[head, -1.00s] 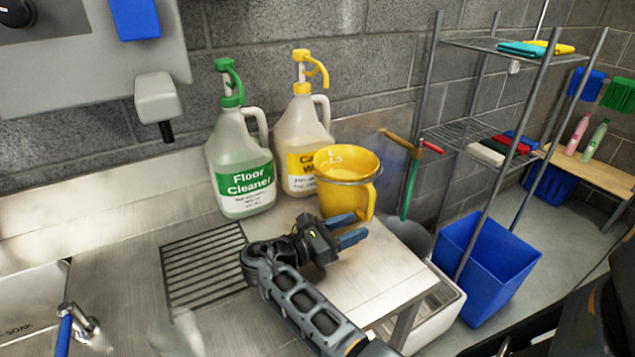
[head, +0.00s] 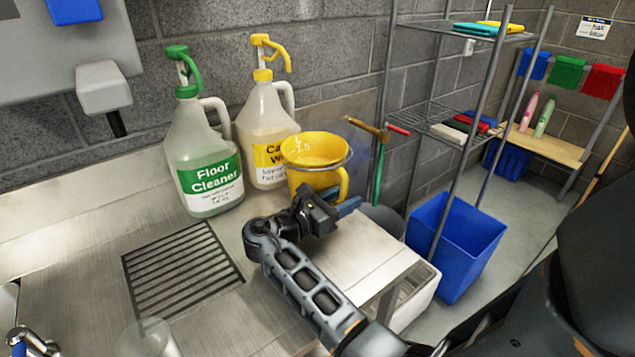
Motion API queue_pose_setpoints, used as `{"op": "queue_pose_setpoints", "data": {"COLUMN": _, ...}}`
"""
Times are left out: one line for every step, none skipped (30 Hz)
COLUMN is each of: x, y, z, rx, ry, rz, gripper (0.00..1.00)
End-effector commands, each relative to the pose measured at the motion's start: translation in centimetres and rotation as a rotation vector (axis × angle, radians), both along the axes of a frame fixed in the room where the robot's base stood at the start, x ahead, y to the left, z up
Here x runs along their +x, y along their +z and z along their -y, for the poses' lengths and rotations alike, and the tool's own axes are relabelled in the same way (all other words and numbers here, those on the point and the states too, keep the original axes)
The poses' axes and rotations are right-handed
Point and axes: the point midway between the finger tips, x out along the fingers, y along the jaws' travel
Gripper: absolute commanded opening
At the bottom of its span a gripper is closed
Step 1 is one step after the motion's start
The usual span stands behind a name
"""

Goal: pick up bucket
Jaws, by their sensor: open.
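A yellow bucket-like jug (head: 304,183) with a spout, a side handle on the right and a thin wire around its rim stands upright on the steel counter. My gripper (head: 344,202) is open and empty, with blue fingertips. It is in front of the jug, by the lower part of its handle, and partly covers its base. I cannot tell whether the fingers touch the jug. A larger blue bin (head: 456,250), also bucket-like, stands on the floor to the right, well away from my gripper.
A floor cleaner jug (head: 207,160) and a second pump jug (head: 265,125) stand left of the yellow jug, against the wall. A drain grate (head: 183,267) lies in the counter (head: 80,235). A wire shelf (head: 447,128) stands at the right.

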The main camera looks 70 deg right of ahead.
Motion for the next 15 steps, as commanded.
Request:
{"op": "queue_pose_setpoints", "data": {"x": -0.01, "y": 0.04, "z": 0.01, "rx": 0.0, "ry": 0.0, "rz": 0.0, "gripper": 0.44}}
{"op": "queue_pose_setpoints", "data": {"x": 0.0, "y": 0.05, "z": 0.0, "rx": 0.0, "ry": 0.0, "rz": 0.0, "gripper": 0.44}}
{"op": "queue_pose_setpoints", "data": {"x": 0.0, "y": 0.05, "z": 0.0, "rx": 0.0, "ry": 0.0, "rz": 0.0, "gripper": 0.44}}
{"op": "queue_pose_setpoints", "data": {"x": 0.0, "y": 0.05, "z": 0.0, "rx": 0.0, "ry": 0.0, "rz": 0.0, "gripper": 0.44}}
{"op": "queue_pose_setpoints", "data": {"x": 0.01, "y": 0.05, "z": -0.01, "rx": 0.0, "ry": 0.0, "rz": 0.0, "gripper": 0.42}}
{"op": "queue_pose_setpoints", "data": {"x": 0.01, "y": 0.05, "z": -0.01, "rx": 0.0, "ry": 0.0, "rz": 0.0, "gripper": 0.39}}
{"op": "queue_pose_setpoints", "data": {"x": 0.01, "y": 0.05, "z": -0.01, "rx": 0.0, "ry": 0.0, "rz": 0.0, "gripper": 0.36}}
{"op": "queue_pose_setpoints", "data": {"x": 0.01, "y": 0.04, "z": -0.01, "rx": 0.0, "ry": -0.001, "rz": 0.0, "gripper": 0.33}}
{"op": "queue_pose_setpoints", "data": {"x": 0.01, "y": 0.04, "z": -0.02, "rx": 0.0, "ry": -0.001, "rz": 0.0, "gripper": 0.29}}
{"op": "queue_pose_setpoints", "data": {"x": 0.01, "y": 0.05, "z": -0.02, "rx": 0.0, "ry": -0.001, "rz": 0.0, "gripper": 0.26}}
{"op": "queue_pose_setpoints", "data": {"x": 0.01, "y": 0.04, "z": -0.02, "rx": 0.0, "ry": -0.001, "rz": 0.0, "gripper": 0.23}}
{"op": "queue_pose_setpoints", "data": {"x": 0.01, "y": 0.04, "z": -0.02, "rx": 0.0, "ry": -0.001, "rz": 0.0, "gripper": 0.19}}
{"op": "queue_pose_setpoints", "data": {"x": 0.01, "y": 0.04, "z": -0.02, "rx": 0.0, "ry": -0.001, "rz": 0.0, "gripper": 0.17}}
{"op": "queue_pose_setpoints", "data": {"x": 0.01, "y": 0.04, "z": -0.02, "rx": 0.0, "ry": -0.001, "rz": 0.0, "gripper": 0.14}}
{"op": "queue_pose_setpoints", "data": {"x": 0.01, "y": 0.04, "z": -0.02, "rx": 0.0, "ry": -0.001, "rz": 0.0, "gripper": 0.1}}
